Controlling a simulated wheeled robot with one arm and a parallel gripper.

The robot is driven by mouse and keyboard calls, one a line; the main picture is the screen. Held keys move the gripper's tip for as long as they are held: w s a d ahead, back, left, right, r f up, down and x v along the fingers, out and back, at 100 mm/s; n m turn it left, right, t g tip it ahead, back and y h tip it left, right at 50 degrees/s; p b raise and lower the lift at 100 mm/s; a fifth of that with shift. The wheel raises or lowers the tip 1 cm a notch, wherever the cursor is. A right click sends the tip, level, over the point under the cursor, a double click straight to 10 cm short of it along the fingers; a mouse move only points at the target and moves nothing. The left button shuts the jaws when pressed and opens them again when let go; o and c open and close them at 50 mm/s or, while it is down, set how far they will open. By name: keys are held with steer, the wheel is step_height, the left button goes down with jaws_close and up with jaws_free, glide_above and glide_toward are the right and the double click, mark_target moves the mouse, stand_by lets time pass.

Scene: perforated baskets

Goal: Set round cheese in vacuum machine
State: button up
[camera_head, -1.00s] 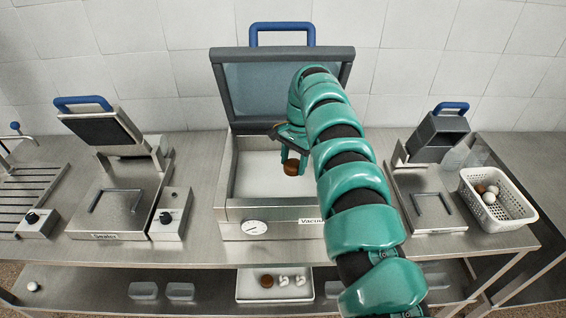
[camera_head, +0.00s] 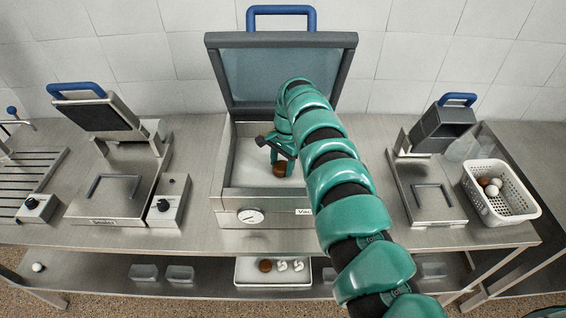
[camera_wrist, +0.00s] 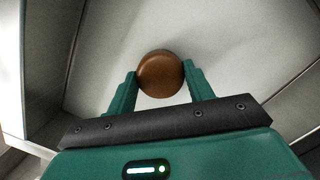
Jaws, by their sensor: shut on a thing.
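The vacuum machine (camera_head: 222,202) stands in the middle of the counter with its lid (camera_head: 280,82) raised. Its pale chamber floor (camera_head: 243,172) is partly hidden by my arm. My gripper (camera_head: 281,164) reaches down inside the open chamber. It is shut on a brown round cheese (camera_head: 280,171). In the wrist view the cheese (camera_wrist: 160,74) sits between the two green fingertips (camera_wrist: 160,82), over the pale chamber floor. I cannot tell whether it touches the floor.
A sealer (camera_head: 118,195) stands to the left, another device (camera_head: 426,203) to the right. A white perforated basket (camera_head: 508,207) at the right holds several small white and brown items. A tray (camera_head: 243,272) on the lower shelf holds a brown round item and white pieces.

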mark_target(285, 164)
steer(key=shift+f, duration=0.2)
steer(key=o, duration=1)
steer(key=shift+w+d, duration=0.1)
steer(key=shift+d, duration=0.05)
steer(key=shift+r, duration=0.2)
steer(key=r+b, duration=0.1)
steer(key=r, duration=0.1)
steer(key=r+b, duration=0.1)
steer(key=r, duration=0.1)
steer(key=r+b, duration=0.1)
steer(key=r, duration=0.1)
steer(key=shift+w+d+r+b, duration=0.3)
steer(key=shift+w+r, duration=0.05)
steer(key=shift+w, duration=0.05)
steer(key=shift+r, duration=0.3)
steer(key=shift+s, duration=0.1)
